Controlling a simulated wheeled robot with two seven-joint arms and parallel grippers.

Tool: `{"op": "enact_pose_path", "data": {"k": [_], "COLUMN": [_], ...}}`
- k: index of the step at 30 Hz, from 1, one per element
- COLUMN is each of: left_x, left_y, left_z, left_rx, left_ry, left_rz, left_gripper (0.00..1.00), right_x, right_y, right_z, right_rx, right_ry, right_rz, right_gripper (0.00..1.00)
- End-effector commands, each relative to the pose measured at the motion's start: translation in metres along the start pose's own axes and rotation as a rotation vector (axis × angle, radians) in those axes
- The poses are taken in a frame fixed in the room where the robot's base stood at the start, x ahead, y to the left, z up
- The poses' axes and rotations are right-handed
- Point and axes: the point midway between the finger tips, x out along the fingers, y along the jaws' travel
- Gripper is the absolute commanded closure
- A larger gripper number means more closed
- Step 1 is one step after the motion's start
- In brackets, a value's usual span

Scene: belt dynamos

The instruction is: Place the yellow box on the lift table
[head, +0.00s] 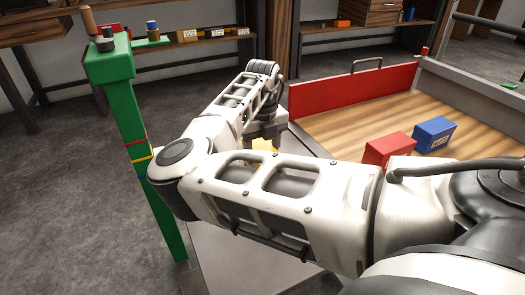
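The yellow box (264,145) shows only as a small patch between the links of my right arm; most of it is hidden. My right gripper (268,136) points down right at the yellow box. Its fingertips are hidden behind the arm, so I cannot tell whether they hold the box or only sit over it. My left gripper is not in view. A wood-topped surface with a raised red end panel (345,98) lies at the right. A grey flat surface (225,250) lies below my arm. I cannot tell for sure which one is the lift table.
A red box (388,148) and a blue box (434,134) stand on the wooden surface, whose back part is clear. A green post (130,120) with small items on top stands left of my arm. Shelves with small boxes (214,33) line the back.

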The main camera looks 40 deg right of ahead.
Motion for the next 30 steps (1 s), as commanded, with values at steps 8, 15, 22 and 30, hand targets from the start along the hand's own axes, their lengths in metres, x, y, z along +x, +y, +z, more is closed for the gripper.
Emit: {"op": "enact_pose_path", "data": {"k": [8, 15, 22, 30], "left_x": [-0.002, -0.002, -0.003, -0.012], "left_y": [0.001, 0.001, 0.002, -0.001], "left_z": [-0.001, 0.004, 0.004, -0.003], "left_rx": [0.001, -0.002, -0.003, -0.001], "left_ry": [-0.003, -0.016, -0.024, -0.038], "left_rz": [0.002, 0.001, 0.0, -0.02], "left_gripper": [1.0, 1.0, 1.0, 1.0], "right_x": [0.002, 0.002, -0.015, -0.073], "right_y": [0.0, 0.0, 0.0, -0.001], "right_z": [0.0, 0.0, 0.0, 0.001], "right_rx": [0.0, 0.0, 0.0, 0.001], "right_ry": [0.0, 0.0, -0.001, -0.002], "right_rz": [0.001, 0.001, 0.0, 0.0], "right_gripper": [0.29, 0.24, 0.24, 0.24]}}
